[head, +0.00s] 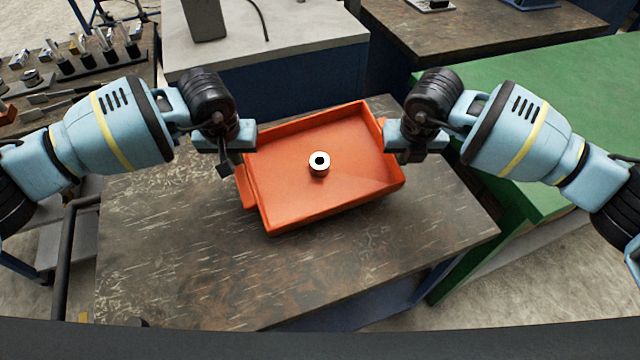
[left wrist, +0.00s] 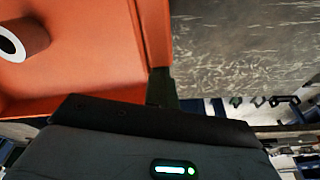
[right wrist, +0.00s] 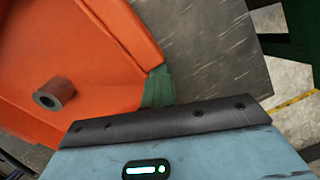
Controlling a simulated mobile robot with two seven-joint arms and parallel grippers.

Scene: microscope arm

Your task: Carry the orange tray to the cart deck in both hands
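The orange tray (head: 330,205) is over the dark worn tabletop, turned askew; I cannot tell whether it rests there or is slightly raised. A small metal ring-shaped part (head: 319,163) with a dark hole stands inside it. My left gripper (head: 226,165) is at the tray's left side, by its handle (head: 246,190). My right gripper (head: 402,152) is at the right side. In the left wrist view a dark finger (left wrist: 162,88) meets the tray wall; in the right wrist view a green finger (right wrist: 158,88) meets the tray edge. Whether the fingers close on the handles is hidden.
The dark tabletop (head: 200,260) is bare in front of and left of the tray. A green surface (head: 550,90) stands to the right. A pale bench (head: 280,40) is behind. A tool rack (head: 85,60) is at back left.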

